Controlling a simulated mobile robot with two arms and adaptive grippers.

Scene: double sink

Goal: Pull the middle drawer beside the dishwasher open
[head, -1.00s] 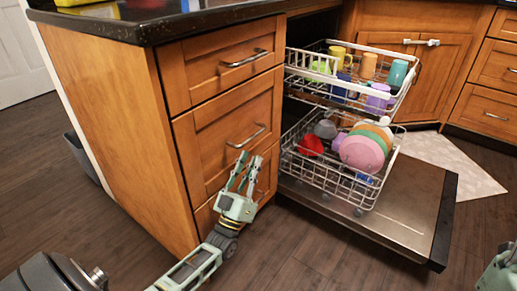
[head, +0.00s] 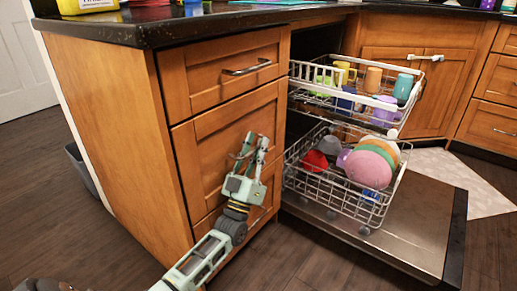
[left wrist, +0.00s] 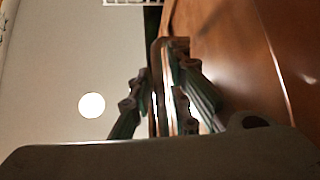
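The middle drawer (head: 215,145) is the wooden front below the top drawer, left of the open dishwasher. It looks shut, flush with the cabinet. My left gripper (head: 257,141) is in front of it at handle height, its fingers pointing up and apart. The gripper largely covers the drawer's handle in the head view. In the left wrist view, the metal handle (left wrist: 156,75) runs between the two spread fingers of my left gripper (left wrist: 164,95), beside the wooden front. I cannot tell whether either finger touches it. My right gripper is out of view.
The dishwasher door (head: 400,235) lies folded down to the right, with its upper rack (head: 345,100) and lower rack (head: 335,190) pulled out and holding dishes. The top drawer (head: 225,70) is shut under the dark counter. A bin (head: 80,165) stands left of the cabinet.

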